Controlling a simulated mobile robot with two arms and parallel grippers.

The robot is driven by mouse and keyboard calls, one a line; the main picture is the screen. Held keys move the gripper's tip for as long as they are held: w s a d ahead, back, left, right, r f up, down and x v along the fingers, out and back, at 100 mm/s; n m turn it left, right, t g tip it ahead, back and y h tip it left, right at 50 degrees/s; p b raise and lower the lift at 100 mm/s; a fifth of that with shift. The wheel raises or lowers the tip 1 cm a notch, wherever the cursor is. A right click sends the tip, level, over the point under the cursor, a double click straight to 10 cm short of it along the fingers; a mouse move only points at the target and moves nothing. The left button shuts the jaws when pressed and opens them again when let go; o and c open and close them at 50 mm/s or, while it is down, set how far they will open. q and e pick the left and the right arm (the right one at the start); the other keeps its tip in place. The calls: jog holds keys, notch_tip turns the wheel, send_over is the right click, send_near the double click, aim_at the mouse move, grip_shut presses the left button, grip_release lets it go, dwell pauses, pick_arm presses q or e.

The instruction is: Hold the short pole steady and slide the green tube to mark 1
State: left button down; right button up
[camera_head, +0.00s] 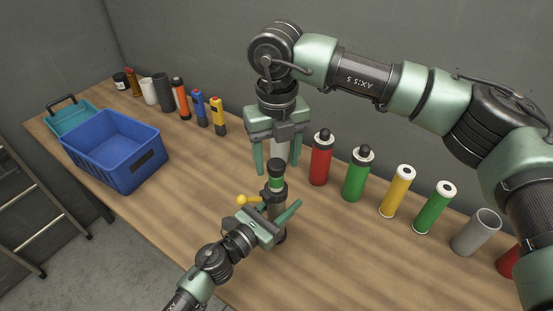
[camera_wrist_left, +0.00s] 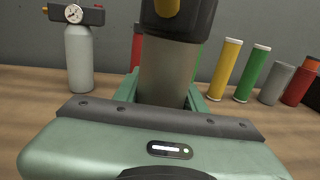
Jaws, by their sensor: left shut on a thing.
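The short pole (camera_head: 277,215) stands upright near the middle of the table, with a dark collar and a yellow knob (camera_head: 241,200) on its side. A green tube section (camera_head: 276,183) with a dark top shows above the collar. My left gripper (camera_head: 275,218) is shut on the pole below the collar. In the left wrist view the pole (camera_wrist_left: 166,75) rises between the fingers, and its top is cut off. My right gripper (camera_head: 277,158) points down, open, just above the green section. No mark number is readable.
A blue crate (camera_head: 88,150) and a teal box stand at the left. Several bottles and tubes line the back, including a red canister (camera_head: 321,160) and green canister (camera_head: 355,176). A grey bottle with a gauge (camera_wrist_left: 78,55) stands behind the pole. The table's front left is clear.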

notch_tip(320, 180, up, 12)
dwell(0.7)
pick_arm(q)
jog(key=c, duration=0.7)
grip_release()
jog(key=shift+c, duration=0.2)
